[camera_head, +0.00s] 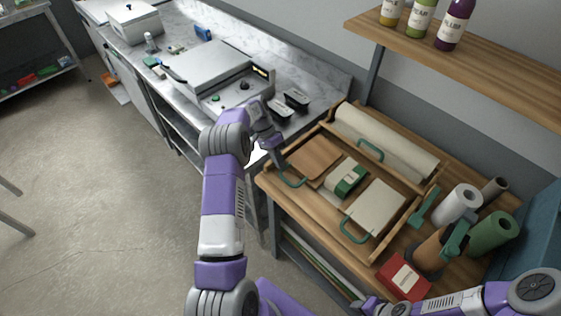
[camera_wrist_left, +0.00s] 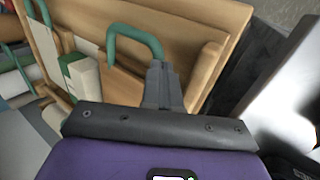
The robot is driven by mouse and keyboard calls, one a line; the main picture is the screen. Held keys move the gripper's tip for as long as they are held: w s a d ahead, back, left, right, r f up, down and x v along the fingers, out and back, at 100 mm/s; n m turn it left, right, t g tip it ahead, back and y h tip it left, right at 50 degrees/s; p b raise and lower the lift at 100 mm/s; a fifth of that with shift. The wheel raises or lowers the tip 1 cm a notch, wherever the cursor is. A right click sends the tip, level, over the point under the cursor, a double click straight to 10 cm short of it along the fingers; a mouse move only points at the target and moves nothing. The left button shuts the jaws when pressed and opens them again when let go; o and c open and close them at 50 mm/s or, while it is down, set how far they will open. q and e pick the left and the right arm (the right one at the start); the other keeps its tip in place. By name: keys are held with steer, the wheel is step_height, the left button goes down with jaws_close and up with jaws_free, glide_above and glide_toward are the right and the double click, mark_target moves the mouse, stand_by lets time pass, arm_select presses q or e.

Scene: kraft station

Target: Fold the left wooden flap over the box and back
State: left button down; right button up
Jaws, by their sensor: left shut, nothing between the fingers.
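The wooden box (camera_head: 262,180) sits on the wood-topped bench. My left gripper (camera_head: 279,160) is at the box's left end, close to that flap. In the left wrist view its shut, empty fingers (camera_wrist_left: 162,85) are beside a green handle (camera_wrist_left: 138,42); I cannot tell whether they touch it. My right gripper (camera_head: 372,306) shows at the bottom edge, apart from the box; its fingers are unclear.
A pale panel (camera_head: 377,206) with a green handle and a green-and-white block (camera_head: 347,179) are in the box. A pale roll (camera_head: 386,140) lies behind. Rolls (camera_head: 492,234) and a red box (camera_head: 403,278) stand at right. A grey machine (camera_head: 222,78) is on the left counter.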

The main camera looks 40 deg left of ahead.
arm_select(q)
steer(key=shift+f, duration=0.2)
steer(key=shift+w+a, duration=0.1)
stand_by(0.4)
steer(key=v, duration=0.7)
steer(key=shift+r, duration=0.25)
steer(key=shift+a, duration=0.1)
